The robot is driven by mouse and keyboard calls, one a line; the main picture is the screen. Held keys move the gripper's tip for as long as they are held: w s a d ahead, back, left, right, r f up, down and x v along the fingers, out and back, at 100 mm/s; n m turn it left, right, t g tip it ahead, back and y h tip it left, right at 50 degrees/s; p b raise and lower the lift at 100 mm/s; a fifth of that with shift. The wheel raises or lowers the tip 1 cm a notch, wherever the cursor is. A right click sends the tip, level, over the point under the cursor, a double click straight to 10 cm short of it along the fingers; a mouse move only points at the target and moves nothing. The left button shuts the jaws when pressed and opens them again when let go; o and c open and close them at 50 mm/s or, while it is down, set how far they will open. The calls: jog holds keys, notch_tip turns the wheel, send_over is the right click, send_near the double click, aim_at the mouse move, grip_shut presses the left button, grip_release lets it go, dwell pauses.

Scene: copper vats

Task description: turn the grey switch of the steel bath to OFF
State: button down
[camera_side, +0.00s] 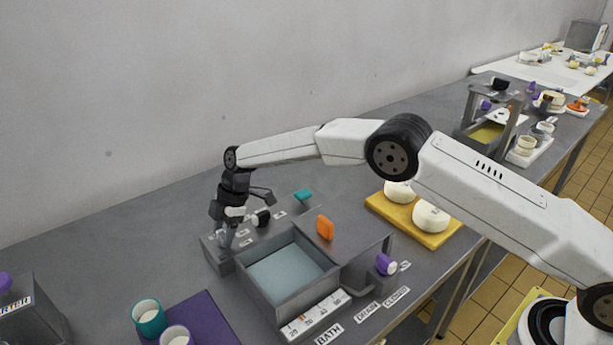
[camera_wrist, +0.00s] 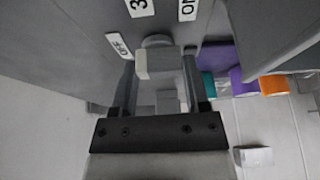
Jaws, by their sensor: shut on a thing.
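The steel bath (camera_side: 245,290) is an open square tank with pale blue liquid, standing on the grey bench. Its switch panel lies behind it on the left. My gripper (camera_side: 226,243) points down over the left part of this panel and is shut on the grey switch (camera_wrist: 155,62). In the wrist view my gripper (camera_wrist: 160,82) has one finger on each side of the switch. An OFF label (camera_wrist: 118,46) lies just left of the switch, and an ON label (camera_wrist: 187,9) lies above right. In the side view the fingers largely hide the switch.
A black knob (camera_side: 261,218) stands right of my gripper on the panel. An orange piece (camera_side: 325,227) stands at the bath's rear edge, a purple drain knob (camera_side: 385,264) at its right. A yellow board (camera_side: 447,236) bears white cheeses. A purple mat (camera_side: 205,310) with cups lies front left.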

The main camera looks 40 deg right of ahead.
jog(key=shift+c, duration=0.4)
grip_release()
jog(key=shift+r, duration=0.1)
jog(key=v, duration=0.7)
jog(key=shift+d+r, duration=0.2)
jog(key=shift+r, duration=0.1)
